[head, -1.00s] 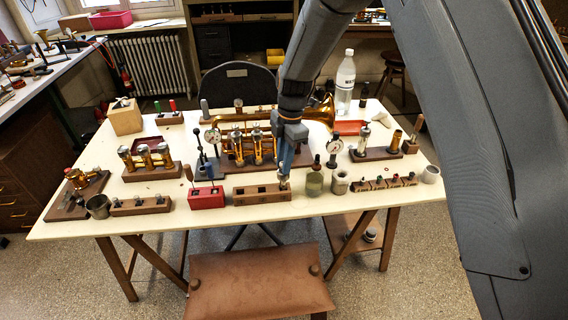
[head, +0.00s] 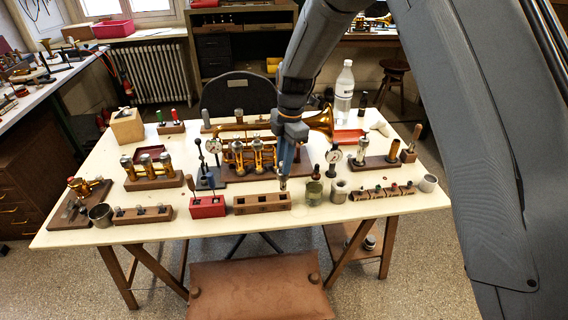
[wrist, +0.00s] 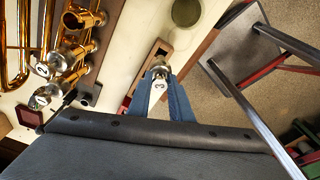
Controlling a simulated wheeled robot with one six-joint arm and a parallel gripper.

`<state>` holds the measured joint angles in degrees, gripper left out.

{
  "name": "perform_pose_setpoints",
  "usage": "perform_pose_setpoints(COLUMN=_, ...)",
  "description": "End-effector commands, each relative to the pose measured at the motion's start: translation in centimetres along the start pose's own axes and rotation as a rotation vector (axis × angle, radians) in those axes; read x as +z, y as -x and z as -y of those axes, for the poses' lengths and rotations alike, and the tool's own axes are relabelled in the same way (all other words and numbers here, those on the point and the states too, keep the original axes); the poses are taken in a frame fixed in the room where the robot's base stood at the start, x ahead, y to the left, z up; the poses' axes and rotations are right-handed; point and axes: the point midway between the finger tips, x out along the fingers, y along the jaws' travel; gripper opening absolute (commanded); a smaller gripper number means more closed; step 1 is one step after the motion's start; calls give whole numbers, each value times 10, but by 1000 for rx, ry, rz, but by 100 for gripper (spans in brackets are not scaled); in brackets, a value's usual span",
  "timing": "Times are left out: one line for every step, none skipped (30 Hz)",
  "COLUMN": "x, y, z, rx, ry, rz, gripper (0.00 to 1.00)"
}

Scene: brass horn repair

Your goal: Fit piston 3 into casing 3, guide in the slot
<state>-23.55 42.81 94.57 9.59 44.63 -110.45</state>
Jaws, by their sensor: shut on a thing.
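Piston 3 (wrist: 160,72), with a pale metal top marked 3, is between the blue fingers of my gripper (wrist: 163,100). In the head view my gripper (head: 285,166) is shut on it, above the right end of a wooden block with square holes (head: 240,204). The piston's lower end (head: 283,184) shows below the fingers. The brass horn (head: 320,122) lies behind on a dark wooden stand. Its upright valve casings (head: 240,155) are left of my gripper. In the wrist view the casing group (wrist: 75,52) is at upper left. Casing 3's slot cannot be made out.
A red block (head: 208,207) stands left of the wooden block. The bare front edge of the table (head: 300,214) is clear.

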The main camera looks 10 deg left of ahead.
Motion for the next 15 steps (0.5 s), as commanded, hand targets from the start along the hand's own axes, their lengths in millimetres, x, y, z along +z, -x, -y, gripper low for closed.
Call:
perform_pose_setpoints(x=0, y=3, z=0, rx=1, ry=0, rz=0, gripper=0)
perform_pose_setpoints(x=0, y=4, z=0, rx=1, ry=0, rz=0, gripper=0)
perform_pose_setpoints(x=-1, y=6, z=0, rx=1, ry=0, rz=0, gripper=0)
perform_pose_setpoints(x=-1, y=7, z=0, rx=1, ry=0, rz=0, gripper=0)
perform_pose_setpoints(x=-1, y=9, z=0, rx=1, ry=0, rz=0, gripper=0)
perform_pose_setpoints(x=-1, y=10, z=0, rx=1, ry=0, rz=0, gripper=0)
perform_pose_setpoints(x=-1, y=12, z=0, rx=1, ry=0, rz=0, gripper=0)
perform_pose_setpoints(x=-2, y=13, z=0, rx=1, ry=0, rz=0, gripper=0)
perform_pose_setpoints(x=-2, y=14, z=0, rx=1, ry=0, rz=0, gripper=0)
perform_pose_setpoints(x=-2, y=15, z=0, rx=0, ry=0, rz=0, gripper=0)
perform_pose_setpoints(x=-2, y=17, z=0, rx=1, ry=0, rz=0, gripper=0)
perform_pose_setpoints(x=-2, y=18, z=0, rx=1, ry=0, rz=0, gripper=0)
perform_pose_setpoints(x=-2, y=19, z=0, rx=1, ry=0, rz=0, gripper=0)
perform_pose_setpoints(x=-2, y=21, z=0, rx=1, ry=0, rz=0, gripper=0)
perform_pose_setpoints(x=-3, y=22, z=0, rx=1, ry=0, rz=0, gripper=0)
